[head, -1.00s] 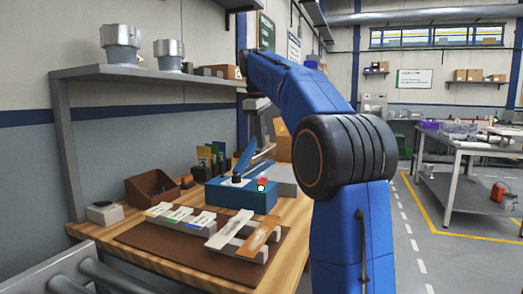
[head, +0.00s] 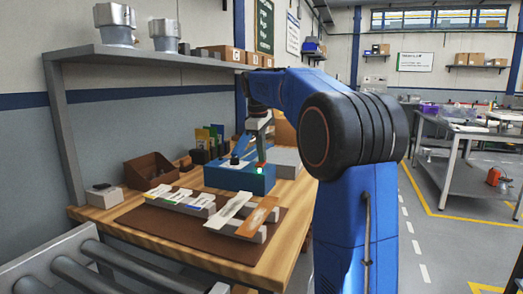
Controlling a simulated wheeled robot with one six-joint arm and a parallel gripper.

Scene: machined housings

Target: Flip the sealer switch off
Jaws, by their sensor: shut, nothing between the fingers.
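The sealer (head: 240,180) is a blue box on the wooden bench, with a dark knob and a pale patch on its top. A small red switch (head: 261,165) sits at its front right edge, with a bright light just below it. My gripper (head: 261,158) points down right over the switch, shut and empty. Its tips are at or very near the switch; I cannot tell if they touch. The gripper hides part of the sealer's blue lever, and the switch's tilt is too small to read.
A brown mat (head: 180,227) in front holds pale and orange strips on grey blocks. A brown bin (head: 149,171) and a small grey box (head: 104,196) stand left. A shelf (head: 160,58) runs above the bench. A roller conveyor (head: 130,268) is at front left.

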